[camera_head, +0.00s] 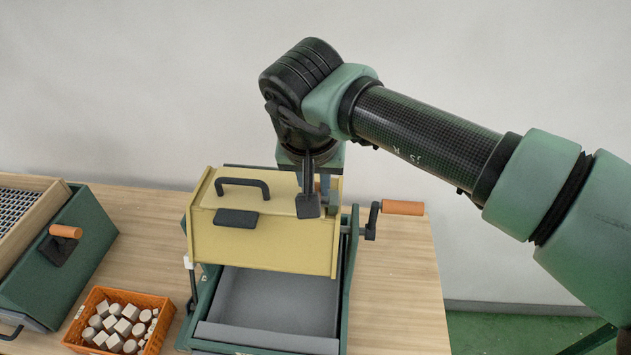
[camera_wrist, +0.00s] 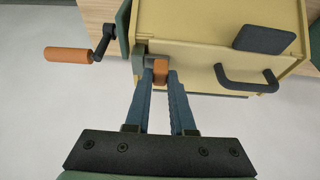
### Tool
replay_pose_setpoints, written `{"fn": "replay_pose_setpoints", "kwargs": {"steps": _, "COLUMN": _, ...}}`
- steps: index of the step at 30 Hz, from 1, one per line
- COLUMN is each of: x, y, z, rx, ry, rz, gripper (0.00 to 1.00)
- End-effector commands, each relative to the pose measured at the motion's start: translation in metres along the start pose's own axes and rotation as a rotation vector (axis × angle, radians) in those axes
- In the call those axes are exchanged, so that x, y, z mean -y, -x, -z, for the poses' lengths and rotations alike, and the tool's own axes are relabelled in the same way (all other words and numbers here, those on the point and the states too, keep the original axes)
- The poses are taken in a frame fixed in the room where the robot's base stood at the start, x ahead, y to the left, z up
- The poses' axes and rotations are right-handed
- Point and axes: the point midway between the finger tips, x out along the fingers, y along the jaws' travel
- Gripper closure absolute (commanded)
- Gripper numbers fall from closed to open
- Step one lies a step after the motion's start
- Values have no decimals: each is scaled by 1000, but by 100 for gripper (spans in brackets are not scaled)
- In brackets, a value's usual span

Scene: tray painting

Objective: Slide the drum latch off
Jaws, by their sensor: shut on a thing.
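The pale yellow drum (camera_head: 262,247) sits in a green frame, with a black handle and a dark plate on it. It also shows at the top of the wrist view (camera_wrist: 205,17). My gripper (camera_wrist: 161,75) is at the drum's edge, with its two blue fingers shut on the small orange grip of the drum latch (camera_wrist: 161,66). A grey part of the latch shows just above the fingertips, against the drum's corner. In the head view my gripper (camera_head: 322,190) is at the drum's upper right, and the latch is mostly hidden behind my arm's end.
A crank with an orange handle (camera_head: 402,207) sticks out right of the drum; a grey tray (camera_head: 278,298) lies below it. An orange basket (camera_head: 170,303) of pale pieces and a green box (camera_head: 85,262) stand left. The table at right (camera_head: 405,285) is clear.

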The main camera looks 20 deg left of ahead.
Motion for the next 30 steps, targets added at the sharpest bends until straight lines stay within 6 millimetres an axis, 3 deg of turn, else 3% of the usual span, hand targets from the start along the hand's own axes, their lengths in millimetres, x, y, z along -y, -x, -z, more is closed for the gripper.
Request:
{"fn": "replay_pose_setpoints", "kwargs": {"steps": 7, "x": 29, "y": -2, "z": 0, "rx": -5, "ry": 4, "rz": 1, "gripper": 100}}
{"fn": "replay_pose_setpoints", "kwargs": {"steps": 14, "x": 32, "y": 1, "z": 1, "rx": -4, "ry": 0, "rz": 6, "gripper": 100}}
{"fn": "replay_pose_setpoints", "kwargs": {"steps": 15, "x": 32, "y": 1, "z": 1, "rx": -4, "ry": 1, "rz": 6, "gripper": 76}}
{"fn": "replay_pose_setpoints", "kwargs": {"steps": 20, "x": 32, "y": 1, "z": 1, "rx": -3, "ry": 1, "rz": 5, "gripper": 48}}
{"fn": "replay_pose_setpoints", "kwargs": {"steps": 30, "x": 30, "y": 2, "z": 1, "rx": -2, "ry": 0, "rz": 1, "gripper": 48}}
